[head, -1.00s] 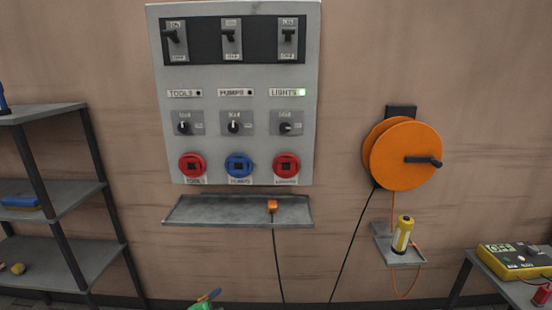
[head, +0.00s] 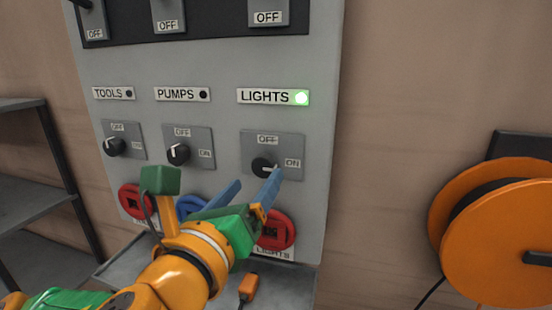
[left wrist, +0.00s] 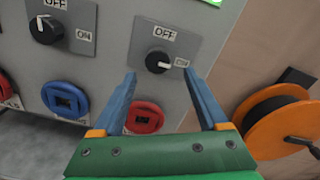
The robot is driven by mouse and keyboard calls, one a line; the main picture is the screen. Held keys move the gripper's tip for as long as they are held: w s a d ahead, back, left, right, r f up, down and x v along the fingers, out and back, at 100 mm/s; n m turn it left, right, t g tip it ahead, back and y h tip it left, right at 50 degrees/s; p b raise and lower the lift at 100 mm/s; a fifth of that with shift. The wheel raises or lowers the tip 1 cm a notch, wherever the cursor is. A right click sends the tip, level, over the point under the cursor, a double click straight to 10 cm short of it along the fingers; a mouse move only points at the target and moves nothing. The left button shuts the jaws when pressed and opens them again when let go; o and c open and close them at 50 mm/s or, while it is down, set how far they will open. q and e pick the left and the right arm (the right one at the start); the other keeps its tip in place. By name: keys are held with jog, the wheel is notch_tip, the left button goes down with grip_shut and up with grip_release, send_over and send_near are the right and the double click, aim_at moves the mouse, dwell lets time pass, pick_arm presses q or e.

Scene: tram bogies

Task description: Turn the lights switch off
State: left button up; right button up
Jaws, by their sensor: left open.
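The lights switch is a black rotary knob (head: 264,167) on a grey plate under the LIGHTS label (head: 265,96). Its white mark points right, toward ON, and the lamp (head: 301,98) beside the label glows green. My left gripper (head: 248,190) is open with blue fingers, in front of the panel just below the knob. In the left wrist view the knob (left wrist: 158,62) shows beyond and between the fingertips (left wrist: 158,76), with nothing held. I cannot tell whether a fingertip touches the panel. My right gripper is not in view.
The tools knob (head: 115,146) and pumps knob (head: 178,153) sit to the left, their lamps dark. A red socket (head: 277,232) and blue socket (head: 192,207) lie below. An orange plug (head: 249,287) rests on the tray. An orange reel (head: 500,235) hangs at right.

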aim_at(261, 168)
pick_arm(q)
jog(key=x, duration=0.1)
jog(key=p+x, duration=0.1)
jog(key=x, duration=0.3)
jog(key=shift+w+a+r+p, duration=0.15)
jog(key=shift+w+a+p, duration=0.05)
jog(key=shift+p, duration=0.15)
jog(key=shift+w+d, duration=0.1)
jog(key=shift+w, duration=0.05)
jog(key=c, duration=0.6)
grip_shut()
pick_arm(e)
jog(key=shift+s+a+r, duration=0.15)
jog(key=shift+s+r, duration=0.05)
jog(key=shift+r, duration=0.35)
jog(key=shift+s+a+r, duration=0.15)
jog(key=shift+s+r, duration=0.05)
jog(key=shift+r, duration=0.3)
